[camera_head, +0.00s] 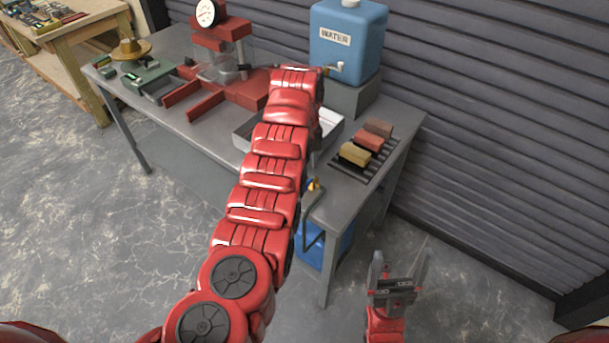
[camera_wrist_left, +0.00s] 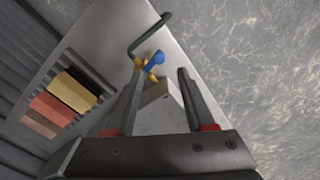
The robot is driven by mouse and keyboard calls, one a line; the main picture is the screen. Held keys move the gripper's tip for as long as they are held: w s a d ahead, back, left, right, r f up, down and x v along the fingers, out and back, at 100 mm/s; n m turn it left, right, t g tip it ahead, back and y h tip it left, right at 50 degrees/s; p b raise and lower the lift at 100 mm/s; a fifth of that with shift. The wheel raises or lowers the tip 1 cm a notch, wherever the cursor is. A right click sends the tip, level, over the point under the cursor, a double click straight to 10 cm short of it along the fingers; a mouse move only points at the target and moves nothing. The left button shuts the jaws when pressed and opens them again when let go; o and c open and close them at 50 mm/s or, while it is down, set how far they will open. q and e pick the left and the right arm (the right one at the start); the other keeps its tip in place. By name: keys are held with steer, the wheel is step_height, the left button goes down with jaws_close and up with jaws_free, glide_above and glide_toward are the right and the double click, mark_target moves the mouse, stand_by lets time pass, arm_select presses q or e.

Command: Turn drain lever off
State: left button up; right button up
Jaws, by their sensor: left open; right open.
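The drain valve is a small brass fitting (camera_head: 313,187) at the table's front right edge. In the left wrist view its blue lever (camera_wrist_left: 156,58) and brass body (camera_wrist_left: 151,72) show just beyond my left gripper (camera_wrist_left: 160,70). That gripper is open, with the lever between its fingertips in the picture; I cannot tell whether it touches. In the head view my red left arm hides the left gripper and part of the metal basin (camera_head: 331,122). My right gripper (camera_head: 398,268) is open and empty, low to the right of the table.
A dark drain pipe (camera_head: 306,236) bends down from the table edge above a blue container (camera_head: 312,250). A blue water tank (camera_head: 346,45), a rack with coloured blocks (camera_head: 368,142) and a red press (camera_head: 222,35) stand on the grey table (camera_head: 180,122). A shutter wall stands behind.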

mark_target(305, 183)
arm_select(q)
step_height(305, 183, down, 7)
steer(key=shift+d+r+p, duration=0.1)
steer(key=shift+p, duration=0.4)
jaws_close()
